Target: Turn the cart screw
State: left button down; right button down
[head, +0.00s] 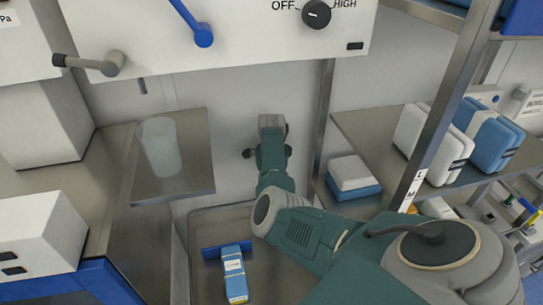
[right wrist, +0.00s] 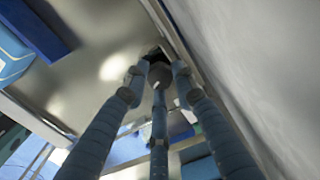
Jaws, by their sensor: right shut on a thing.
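My right gripper (right wrist: 157,74) has its three blue-grey fingers closed in around a small dark part, apparently the cart screw (right wrist: 157,54), in the right wrist view. It sits near the edge of a steel surface, close to a pale wall. In the head view my right arm reaches in from the right, and its fingertips and the screw are hidden. The steel cart top (head: 205,226) shows below my forearm in the head view. My left gripper is not in view.
A blue and white pack (head: 234,278) lies on the cart beside a blue bar (head: 226,250). A clear cup (head: 160,147) stands on a steel shelf (head: 200,172) to the left. A rack (head: 372,130) with blue and white boxes stands on the right. An OFF/HIGH dial (head: 316,14) is above.

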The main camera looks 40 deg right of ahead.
jog(key=shift+d+r+m, duration=0.2)
jog(key=shift+m, duration=0.1)
jog(key=c, duration=1.4)
grip_release()
jog(key=shift+f, duration=0.1)
notch_tip(320, 180, up, 12)
